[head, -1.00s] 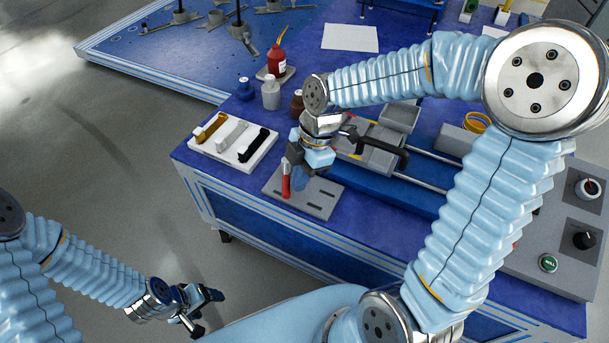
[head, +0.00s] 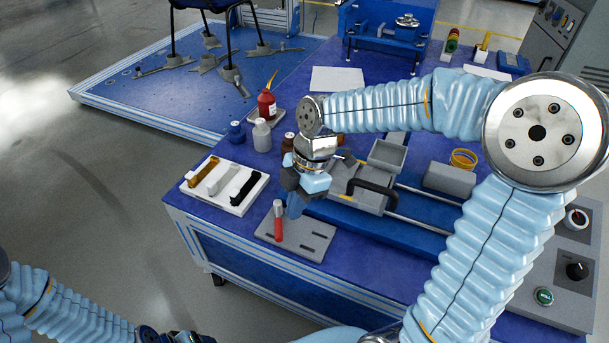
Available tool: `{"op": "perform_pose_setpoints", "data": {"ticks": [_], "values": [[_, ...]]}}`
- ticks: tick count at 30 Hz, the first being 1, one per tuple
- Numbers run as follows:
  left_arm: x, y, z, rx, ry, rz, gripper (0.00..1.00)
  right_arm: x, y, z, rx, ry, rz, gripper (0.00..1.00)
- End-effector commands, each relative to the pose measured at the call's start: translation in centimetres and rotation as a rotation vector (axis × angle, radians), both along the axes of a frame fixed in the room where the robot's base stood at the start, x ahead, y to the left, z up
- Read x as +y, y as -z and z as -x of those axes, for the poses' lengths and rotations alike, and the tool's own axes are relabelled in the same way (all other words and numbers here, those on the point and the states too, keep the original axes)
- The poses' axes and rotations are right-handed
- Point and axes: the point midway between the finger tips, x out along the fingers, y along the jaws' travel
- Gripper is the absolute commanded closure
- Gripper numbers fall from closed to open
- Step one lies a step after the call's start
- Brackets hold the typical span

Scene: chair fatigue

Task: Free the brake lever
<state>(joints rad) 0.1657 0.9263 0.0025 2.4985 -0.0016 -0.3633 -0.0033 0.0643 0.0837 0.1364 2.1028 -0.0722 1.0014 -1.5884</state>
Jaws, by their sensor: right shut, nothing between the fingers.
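A black bar-shaped handle (head: 374,196) sits on the grey carriage (head: 368,184) of the blue rail bench; I cannot tell for sure that it is the brake lever. My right gripper (head: 295,208) points down, shut and empty, left of the carriage and above the far side of a grey slotted plate (head: 312,243). A red-handled tool (head: 278,222) stands on the plate's left part, just left of the fingers and apart from them. The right wrist hides part of the carriage's left end. Only the top of my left gripper (head: 175,336) shows at the bottom edge.
A white tray (head: 207,207) holds brown, white and black handles. A grey control box (head: 545,310) is at right. Chair legs (head: 230,70) stand on the blue platform at upper left.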

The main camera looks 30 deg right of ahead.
Motion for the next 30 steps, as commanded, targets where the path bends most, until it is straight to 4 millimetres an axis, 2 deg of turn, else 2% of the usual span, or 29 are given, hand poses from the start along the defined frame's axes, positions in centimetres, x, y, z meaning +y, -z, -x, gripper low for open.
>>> {"op": "perform_pose_setpoints", "data": {"ticks": [1,6,12,18,30], "values": [[-0.1,-0.4,0.0,0.000,0.001,0.001,0.29,-0.4,-1.5,-0.1,-0.005,0.004,0.000,1.00],[-0.3,-0.9,0.1,0.002,0.004,0.003,0.29,-1.6,-5.1,-0.3,-0.005,0.004,0.001,1.00],[-0.4,-1.2,0.2,0.003,0.007,0.005,0.29,-2.6,-7.8,-0.4,-0.004,0.003,0.001,1.00],[-0.5,-1.3,0.2,0.003,0.008,0.007,0.29,-2.9,-8.7,-0.4,-0.002,0.004,0.002,1.00],[-0.4,-1.3,0.2,0.003,0.008,0.007,0.29,-2.9,-8.7,-0.4,-0.002,0.004,0.002,1.00]]}}
